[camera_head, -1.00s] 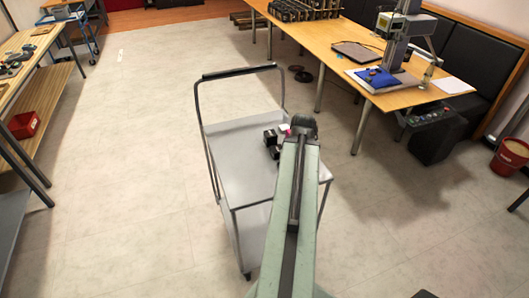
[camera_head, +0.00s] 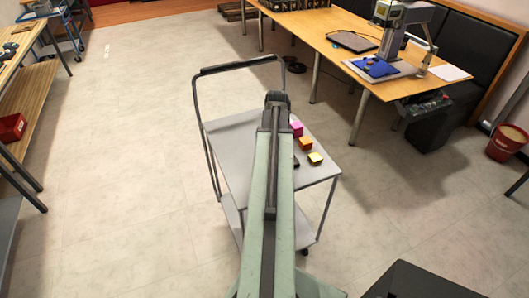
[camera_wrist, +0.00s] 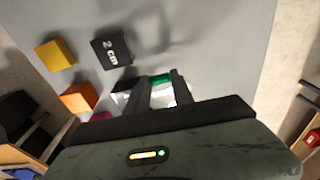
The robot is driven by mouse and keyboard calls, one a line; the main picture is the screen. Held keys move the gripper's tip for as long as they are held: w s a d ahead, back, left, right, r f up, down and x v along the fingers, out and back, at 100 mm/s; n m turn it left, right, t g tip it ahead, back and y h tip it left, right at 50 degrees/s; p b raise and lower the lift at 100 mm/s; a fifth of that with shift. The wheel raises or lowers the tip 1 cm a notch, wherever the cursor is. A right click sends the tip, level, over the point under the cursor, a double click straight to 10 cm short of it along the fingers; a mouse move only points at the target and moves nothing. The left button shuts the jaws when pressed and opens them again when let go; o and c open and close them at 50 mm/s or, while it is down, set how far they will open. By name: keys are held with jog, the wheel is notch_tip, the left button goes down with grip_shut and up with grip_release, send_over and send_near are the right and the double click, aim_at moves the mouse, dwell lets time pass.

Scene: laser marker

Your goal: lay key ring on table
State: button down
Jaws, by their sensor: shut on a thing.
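My gripper (camera_wrist: 160,88) is over the grey trolley top in the wrist view, its two dark fingers close together. A green and white thing (camera_wrist: 161,92) shows between the fingers; I take it for the key ring, but its shape is mostly hidden. In the head view my arm hides the fingers and what they hold. The wooden table (camera_head: 322,42) stands beyond the trolley to the right, well away from my gripper.
The trolley (camera_head: 235,160) carries a black "2 cm" block (camera_wrist: 112,48), a yellow block (camera_wrist: 55,55), an orange block (camera_wrist: 78,97) and a magenta block (camera_head: 297,128). Open floor lies left.

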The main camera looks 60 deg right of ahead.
jog(key=f+b, duration=0.3)
jog(key=f, duration=0.1)
jog(key=shift+s+d, duration=0.35)
jog(key=shift+w+a+r, duration=0.15)
jog(key=shift+w, duration=0.25)
jog(key=shift+f+b, duration=0.25)
jog(key=shift+b, duration=0.1)
jog(key=c, duration=1.4)
grip_release()
jog(key=shift+r, duration=0.1)
jog(key=r+p, duration=0.8)
jog(key=s+r+p, duration=0.1)
jog(key=r+p, duration=0.3)
jog(key=shift+a+r, duration=0.15)
jog(key=shift+a, duration=0.25)
